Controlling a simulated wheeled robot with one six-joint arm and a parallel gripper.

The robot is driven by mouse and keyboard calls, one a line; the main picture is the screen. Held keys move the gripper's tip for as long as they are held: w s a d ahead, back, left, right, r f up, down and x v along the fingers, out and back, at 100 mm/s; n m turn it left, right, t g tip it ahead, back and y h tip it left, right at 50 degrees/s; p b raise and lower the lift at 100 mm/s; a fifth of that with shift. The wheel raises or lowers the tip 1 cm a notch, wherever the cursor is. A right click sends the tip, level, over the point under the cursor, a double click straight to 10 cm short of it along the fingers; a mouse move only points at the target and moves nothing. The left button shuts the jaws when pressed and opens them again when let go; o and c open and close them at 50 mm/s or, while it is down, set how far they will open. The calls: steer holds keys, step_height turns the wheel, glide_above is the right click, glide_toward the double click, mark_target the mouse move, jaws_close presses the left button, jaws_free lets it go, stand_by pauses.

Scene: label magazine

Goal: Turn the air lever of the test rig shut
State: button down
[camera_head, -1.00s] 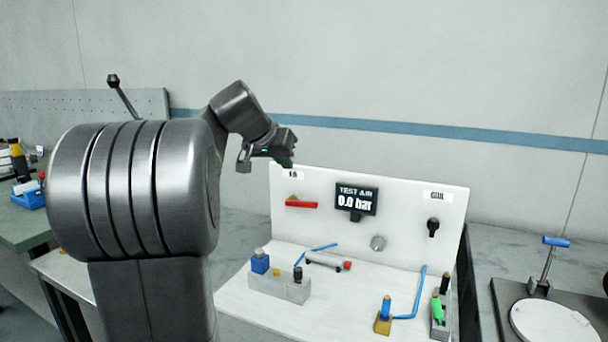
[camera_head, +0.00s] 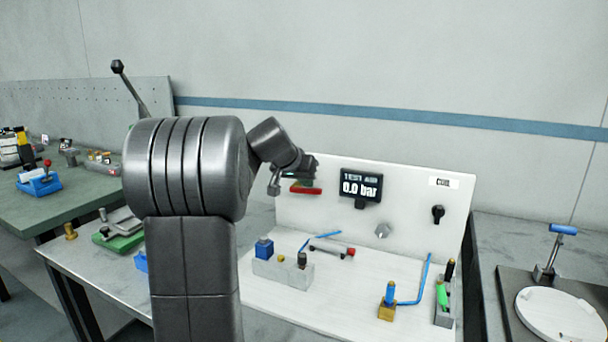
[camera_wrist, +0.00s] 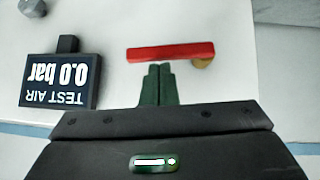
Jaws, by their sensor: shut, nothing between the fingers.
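The red air lever (camera_head: 307,190) lies level on the upper left of the white test rig panel (camera_head: 410,215). In the wrist view the red lever (camera_wrist: 165,52) runs across the picture, with its brass pivot (camera_wrist: 203,62) near the right end. My gripper (camera_head: 304,178) is shut and empty at the lever, covering part of it in the head view. In the wrist view its green fingertips (camera_wrist: 158,68) sit side by side just at the lever's long edge, near its middle; I cannot tell if they touch. The display (camera_head: 360,186) reads 0.0 bar.
A black knob (camera_head: 438,213) and a grey knob (camera_head: 382,230) are on the panel. Below stand a grey block (camera_head: 283,272) with fittings, a brass fitting (camera_head: 387,308) with blue hose, and a holder (camera_head: 445,310) at right. A toggle press (camera_head: 545,275) stands farther right.

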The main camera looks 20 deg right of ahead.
steer(key=shift+f, duration=0.1)
steer(key=shift+s+d+f+b, duration=0.1)
steer(key=shift+s+f+b, duration=0.2)
steer(key=shift+f+b, duration=0.55)
steer(key=shift+f, duration=0.1)
steer(key=s+a+r+p, duration=0.2)
steer(key=r, duration=0.4)
steer(key=s+a+r+p, duration=0.2)
steer(key=a+r, duration=0.1)
steer(key=r, duration=0.3)
steer(key=shift+s+a+r, duration=0.15)
steer(key=shift+s+r, duration=0.1)
steer(key=shift+f, duration=0.1)
